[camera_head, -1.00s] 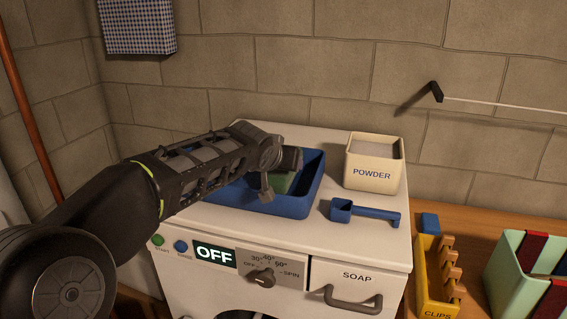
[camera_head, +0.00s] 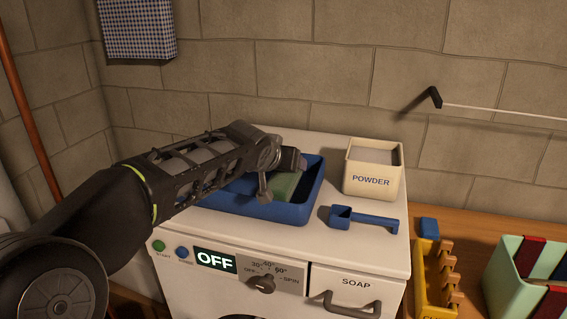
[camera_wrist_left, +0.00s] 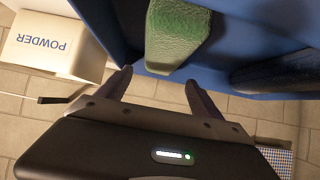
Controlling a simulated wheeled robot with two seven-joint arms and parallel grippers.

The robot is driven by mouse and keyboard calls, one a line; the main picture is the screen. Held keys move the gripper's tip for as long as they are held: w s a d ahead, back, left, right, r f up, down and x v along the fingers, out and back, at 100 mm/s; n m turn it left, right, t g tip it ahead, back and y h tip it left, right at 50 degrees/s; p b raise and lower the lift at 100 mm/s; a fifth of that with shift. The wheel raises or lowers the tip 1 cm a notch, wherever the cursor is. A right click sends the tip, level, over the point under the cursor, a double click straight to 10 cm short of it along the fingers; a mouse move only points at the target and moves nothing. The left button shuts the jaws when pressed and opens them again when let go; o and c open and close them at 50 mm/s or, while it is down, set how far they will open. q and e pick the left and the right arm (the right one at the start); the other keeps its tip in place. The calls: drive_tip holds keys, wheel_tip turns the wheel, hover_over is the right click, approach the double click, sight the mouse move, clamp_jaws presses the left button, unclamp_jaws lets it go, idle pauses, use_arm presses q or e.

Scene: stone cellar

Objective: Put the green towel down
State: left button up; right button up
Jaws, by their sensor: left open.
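The green towel (camera_head: 286,185) lies in the blue tray (camera_head: 312,190) on top of the white washing machine, partly hidden behind my left gripper. The towel also shows in the left wrist view (camera_wrist_left: 178,32), in front of the fingers and apart from them. My left gripper (camera_head: 280,182) is above the tray. In the left wrist view its two fingers (camera_wrist_left: 155,88) are spread with nothing between them. My right gripper is in none of the views.
A box marked POWDER (camera_head: 373,168) stands right of the tray, with a blue scoop (camera_head: 365,218) in front of it. A yellow clips rack (camera_head: 434,280) and a green striped bin (camera_head: 515,265) stand at the right. A dark item (camera_wrist_left: 275,75) shows in the tray's wrist view.

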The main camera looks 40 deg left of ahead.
use_arm(q)
drive_tip(key=b+v, duration=0.2)
drive_tip(key=v, duration=0.8)
drive_tip(key=shift+s+d+r, duration=0.15)
drive_tip(key=shift+s, duration=0.2)
